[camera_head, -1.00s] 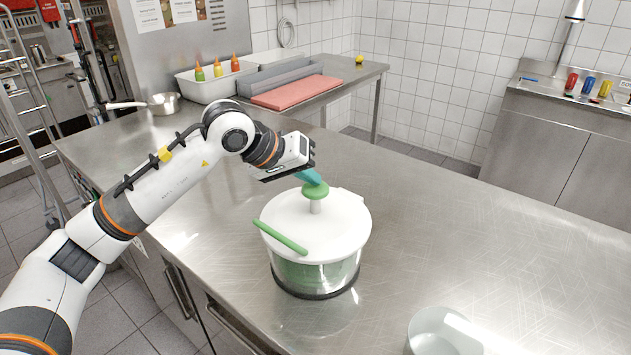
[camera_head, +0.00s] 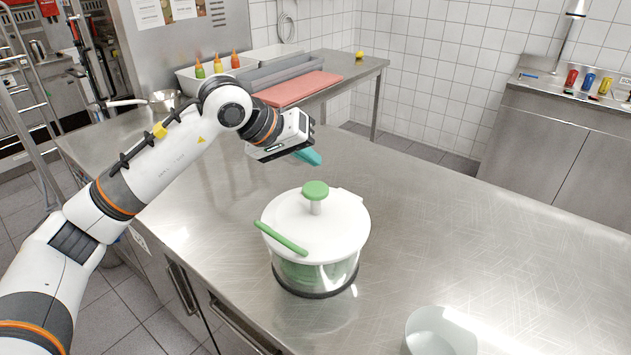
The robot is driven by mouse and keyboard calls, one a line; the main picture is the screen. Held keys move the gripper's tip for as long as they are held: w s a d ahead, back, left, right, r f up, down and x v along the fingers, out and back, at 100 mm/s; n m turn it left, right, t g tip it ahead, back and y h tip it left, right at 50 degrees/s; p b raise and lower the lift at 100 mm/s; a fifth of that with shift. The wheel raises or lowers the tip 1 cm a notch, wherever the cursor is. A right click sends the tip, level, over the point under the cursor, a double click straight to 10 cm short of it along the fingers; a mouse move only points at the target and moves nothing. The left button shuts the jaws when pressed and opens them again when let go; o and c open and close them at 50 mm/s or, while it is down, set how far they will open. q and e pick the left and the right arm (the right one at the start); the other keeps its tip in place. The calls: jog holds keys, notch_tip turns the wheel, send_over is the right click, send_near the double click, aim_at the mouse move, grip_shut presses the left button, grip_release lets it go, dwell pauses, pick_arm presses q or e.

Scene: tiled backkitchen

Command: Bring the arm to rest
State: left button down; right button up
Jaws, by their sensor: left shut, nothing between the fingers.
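My left arm comes in from the left, and its gripper (camera_head: 307,156) hangs in the air above the steel counter (camera_head: 460,230). Its teal fingers are shut with nothing between them. A salad spinner (camera_head: 335,228) stands upright on the counter, with a white lid, a clear bowl and a green handle. Its green knob (camera_head: 315,190) sits on top of the lid, below the gripper and apart from it. Something green shows inside the clear bowl. My right gripper is out of view.
A pale bowl (camera_head: 438,328) stands at the front edge of the picture, partly cut off. The counter to the right is clear.

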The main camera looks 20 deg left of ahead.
pick_arm(q)
jog(key=shift+r, duration=0.8)
dwell(1.9)
